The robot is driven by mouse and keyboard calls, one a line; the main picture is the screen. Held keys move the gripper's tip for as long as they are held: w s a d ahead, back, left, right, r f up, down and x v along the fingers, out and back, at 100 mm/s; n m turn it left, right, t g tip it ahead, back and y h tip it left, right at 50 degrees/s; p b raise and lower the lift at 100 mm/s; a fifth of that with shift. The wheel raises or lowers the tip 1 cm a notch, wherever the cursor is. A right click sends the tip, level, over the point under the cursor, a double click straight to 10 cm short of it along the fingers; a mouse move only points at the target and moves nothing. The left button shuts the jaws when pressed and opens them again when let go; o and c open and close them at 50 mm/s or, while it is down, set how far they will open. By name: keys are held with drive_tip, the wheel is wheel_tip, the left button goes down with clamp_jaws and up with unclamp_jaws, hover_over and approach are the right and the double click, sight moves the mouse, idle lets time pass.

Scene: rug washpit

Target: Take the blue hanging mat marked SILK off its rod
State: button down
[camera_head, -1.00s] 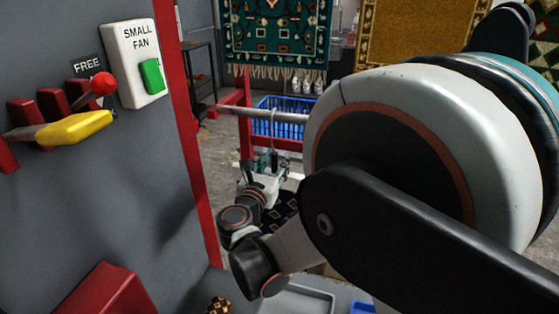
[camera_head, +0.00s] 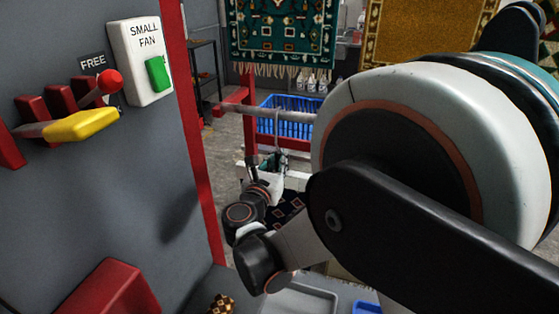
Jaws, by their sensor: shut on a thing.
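A dark blue patterned mat (camera_head: 288,204) shows in part below my gripper, behind my arm; no SILK mark can be read. A thin hook (camera_head: 276,122) hangs from the grey horizontal rod (camera_head: 257,110) and runs down to the gripper. My gripper (camera_head: 271,163) is just below the rod, shut at the hanging mat's top. The exact grip is small and partly hidden by my own wrist. The right part of the rod is hidden behind my large arm joint.
A red frame (camera_head: 246,97) carries the rod. A blue basket (camera_head: 291,126) stands behind it. At left, a grey wall holds a yellow lever (camera_head: 82,126) and a SMALL FAN switch box (camera_head: 140,60). A red post (camera_head: 194,120) stands close left of my arm.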

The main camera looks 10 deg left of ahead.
sight(279, 149)
drive_tip(key=shift+r+p, duration=1.3)
drive_tip(key=shift+r, duration=0.9)
drive_tip(key=shift+s, duration=0.1)
